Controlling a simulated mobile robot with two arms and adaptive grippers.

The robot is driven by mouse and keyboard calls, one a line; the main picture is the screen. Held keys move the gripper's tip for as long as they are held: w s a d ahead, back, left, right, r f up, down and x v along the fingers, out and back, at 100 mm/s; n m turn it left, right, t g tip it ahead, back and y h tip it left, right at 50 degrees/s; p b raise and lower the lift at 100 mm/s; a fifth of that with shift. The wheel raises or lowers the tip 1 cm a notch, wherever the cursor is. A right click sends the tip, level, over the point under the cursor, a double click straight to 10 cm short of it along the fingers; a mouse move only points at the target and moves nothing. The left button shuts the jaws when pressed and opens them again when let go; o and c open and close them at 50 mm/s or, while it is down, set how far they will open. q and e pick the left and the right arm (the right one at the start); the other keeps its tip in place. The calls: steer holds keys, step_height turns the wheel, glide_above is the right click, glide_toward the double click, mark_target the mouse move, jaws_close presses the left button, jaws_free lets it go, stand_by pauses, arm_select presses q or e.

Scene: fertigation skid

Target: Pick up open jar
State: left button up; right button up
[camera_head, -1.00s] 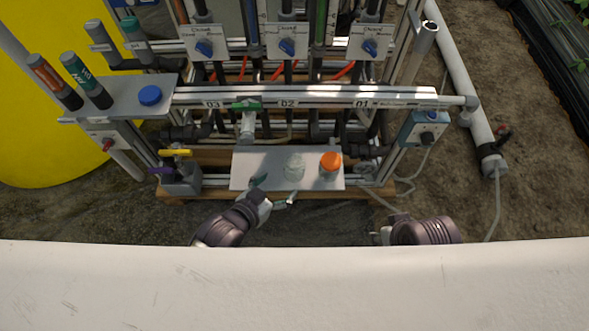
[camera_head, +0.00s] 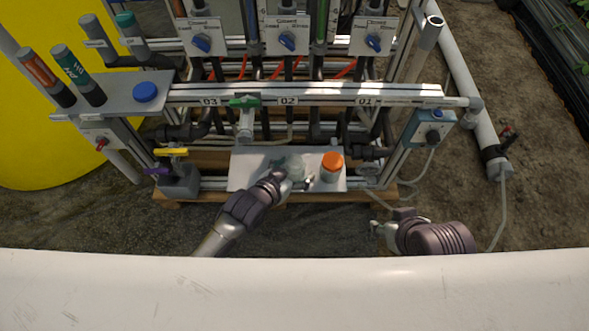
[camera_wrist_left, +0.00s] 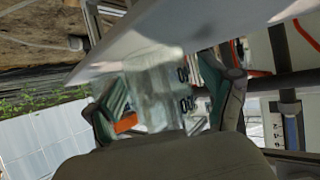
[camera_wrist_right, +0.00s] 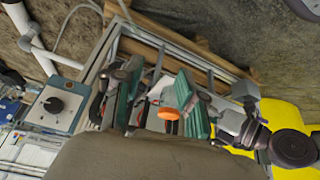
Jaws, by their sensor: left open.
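The open jar (camera_head: 296,165) is clear and has no lid on. It stands on the small grey shelf (camera_head: 240,170) in the head view, partly hidden by my left gripper (camera_head: 291,176). In the left wrist view the clear jar (camera_wrist_left: 153,88) lies between the two spread fingers of my left gripper (camera_wrist_left: 166,112). I cannot tell whether either finger touches it. My right gripper (camera_head: 378,231) is away from the jar, low at the right in the head view. In the right wrist view its fingers (camera_wrist_right: 157,95) are apart with nothing held between them.
A jar with an orange lid (camera_head: 332,161) stands on the same shelf, just right of the open jar. A blue cap (camera_head: 145,92) lies on the upper left plate. A rail (camera_head: 325,93) with valves and pipes rises behind the shelf. A control box (camera_head: 429,128) is at the right.

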arm_select(q)
steer(key=c, duration=1.1)
steer(key=shift+r, duration=0.15)
